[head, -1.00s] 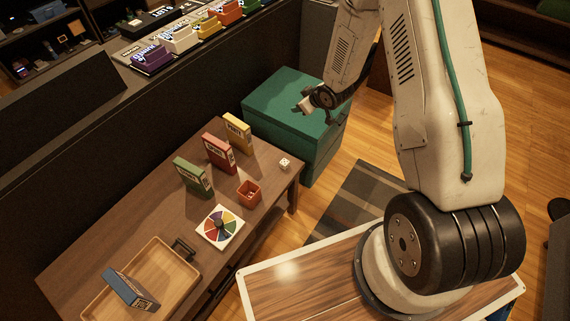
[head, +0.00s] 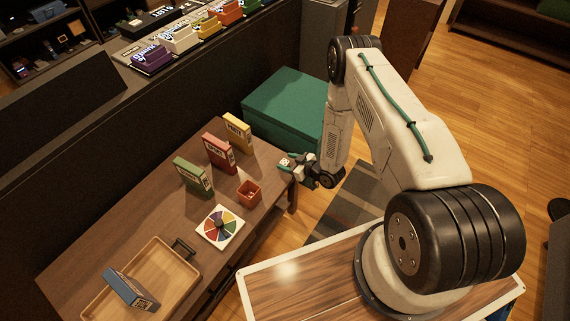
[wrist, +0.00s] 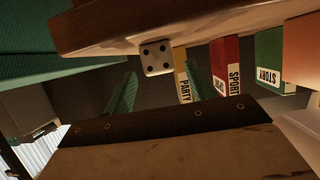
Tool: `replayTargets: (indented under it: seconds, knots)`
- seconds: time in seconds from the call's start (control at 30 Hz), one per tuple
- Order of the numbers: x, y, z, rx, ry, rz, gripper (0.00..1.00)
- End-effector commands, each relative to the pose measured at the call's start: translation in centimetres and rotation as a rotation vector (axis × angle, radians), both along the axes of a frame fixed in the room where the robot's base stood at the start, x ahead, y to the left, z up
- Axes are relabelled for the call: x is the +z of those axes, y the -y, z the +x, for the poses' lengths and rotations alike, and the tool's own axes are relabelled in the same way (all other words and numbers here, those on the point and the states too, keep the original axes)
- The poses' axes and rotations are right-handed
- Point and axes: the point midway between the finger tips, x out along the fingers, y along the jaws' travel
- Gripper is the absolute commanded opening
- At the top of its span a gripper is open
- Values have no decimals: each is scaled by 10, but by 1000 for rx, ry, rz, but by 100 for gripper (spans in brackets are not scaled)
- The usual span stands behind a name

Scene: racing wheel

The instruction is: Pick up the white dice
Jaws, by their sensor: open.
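The white dice (head: 284,162) rests near the far right corner of the brown table. It also shows in the wrist view (wrist: 155,57), with black pips, near the table edge. My gripper (head: 291,164) is at that corner, reaching in from the right, its teal fingers on either side of the dice in the head view. In the wrist view, my gripper (wrist: 162,84) is open and empty, and the dice appears beyond and between its fingertips. Whether a finger touches the dice, I cannot tell.
Yellow (head: 238,133), red (head: 219,153) and green (head: 193,178) game boxes stand behind the dice. An orange-red cup (head: 249,192), a colour spinner (head: 220,226) and a wooden tray (head: 185,282) are further left. A green chest (head: 285,105) stands beyond the table.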

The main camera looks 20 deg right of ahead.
Motion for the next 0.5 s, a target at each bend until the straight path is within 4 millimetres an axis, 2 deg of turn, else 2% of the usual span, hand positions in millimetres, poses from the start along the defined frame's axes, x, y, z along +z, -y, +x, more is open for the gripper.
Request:
replayTargets:
  seconds: [0.13, 0.3, 0.5]
  knots:
    - [-13, -13, 15, 3, 1, 0, 56]
    - [-19, -22, 30, 1, 1, 0, 56]
    - [-20, -23, 32, 0, 0, 0, 56]
